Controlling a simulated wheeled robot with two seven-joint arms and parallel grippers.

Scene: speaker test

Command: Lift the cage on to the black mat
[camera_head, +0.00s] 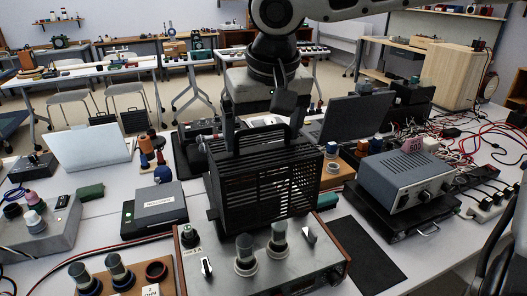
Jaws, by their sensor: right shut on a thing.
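The cage (262,180) is a black slotted box with a top handle, upright in the middle of the head view. My right gripper (264,126) reaches down from above and is shut on the cage at its top handle. The cage's lower front is partly hidden behind a metal instrument, so I cannot tell whether its base touches the table. The black mat (366,250) lies flat on the table to the right of the cage, and its visible part is bare. My left gripper is not in view.
The metal instrument (215,262) with knobs stands just in front of the cage. A black box (155,205) is left of the cage. Red cables (470,140) spread at the right.

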